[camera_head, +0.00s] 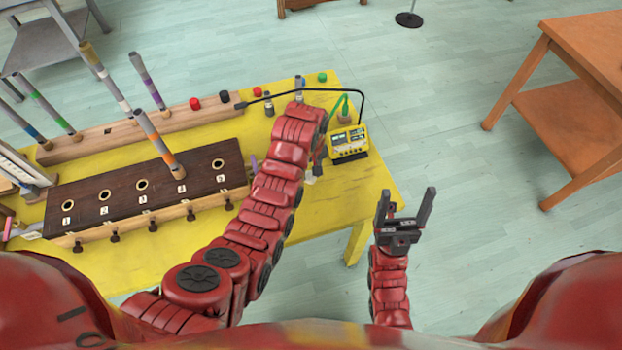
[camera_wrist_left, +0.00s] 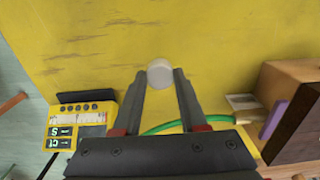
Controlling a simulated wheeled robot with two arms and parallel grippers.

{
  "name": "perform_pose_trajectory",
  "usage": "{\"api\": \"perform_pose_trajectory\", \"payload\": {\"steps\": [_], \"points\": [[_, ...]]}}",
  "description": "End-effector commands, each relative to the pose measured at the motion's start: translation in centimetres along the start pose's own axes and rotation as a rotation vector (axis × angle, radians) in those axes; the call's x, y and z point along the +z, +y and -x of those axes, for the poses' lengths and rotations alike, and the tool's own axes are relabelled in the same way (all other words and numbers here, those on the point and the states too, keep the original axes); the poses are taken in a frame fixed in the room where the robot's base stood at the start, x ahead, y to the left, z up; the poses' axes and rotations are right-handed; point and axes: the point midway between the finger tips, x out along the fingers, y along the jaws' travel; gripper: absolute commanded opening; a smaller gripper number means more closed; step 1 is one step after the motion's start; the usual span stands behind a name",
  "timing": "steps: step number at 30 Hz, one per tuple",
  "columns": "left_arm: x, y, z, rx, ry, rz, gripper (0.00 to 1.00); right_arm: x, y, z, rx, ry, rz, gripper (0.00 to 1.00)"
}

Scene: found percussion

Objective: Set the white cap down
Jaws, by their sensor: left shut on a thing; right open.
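The white cap (camera_wrist_left: 159,73) shows in the left wrist view as a pale round disc between the fingertips of my left gripper (camera_wrist_left: 159,78), which is shut on it. Yellow tabletop (camera_wrist_left: 100,35) lies below it. I cannot tell whether the cap touches the table. In the head view my left arm hides most of that gripper, and I cannot clearly make out the cap there. My right gripper (camera_head: 405,214) is open and empty, off the table's right edge.
A yellow meter (camera_head: 348,143) with a green cable stands beside my left gripper. A dark numbered rack (camera_head: 122,206) and a wooden rail with coloured tubes are to the left. Red caps (camera_head: 195,103) and a green cap (camera_head: 322,77) lie farther back. The table's right front is clear.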

Motion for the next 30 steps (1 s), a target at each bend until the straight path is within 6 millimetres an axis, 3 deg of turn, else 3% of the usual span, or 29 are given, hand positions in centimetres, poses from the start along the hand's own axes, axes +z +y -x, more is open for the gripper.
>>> {"api": "perform_pose_trajectory", "payload": {"steps": [8, 16, 29, 30], "points": [[-0.7, 0.4, -0.1, -0.001, -0.002, 0.001, 0.0, -0.1, 0.0, -0.4, 0.0, 0.0, 0.0, 0.77], [-0.6, 0.4, -2.9, -0.003, -0.004, 0.001, 0.0, -0.4, 0.1, -2.2, 0.0, 0.0, 0.0, 0.77], [-0.7, 0.4, -4.1, 0.0, 0.0, 0.001, 0.0, -0.3, 0.1, -1.7, 0.0, 0.0, 0.0, 0.77], [-0.7, 0.4, -3.9, 0.0, 0.0, 0.001, 0.49, -0.3, 0.1, -1.9, 0.0, 0.0, 0.0, 0.77]]}}
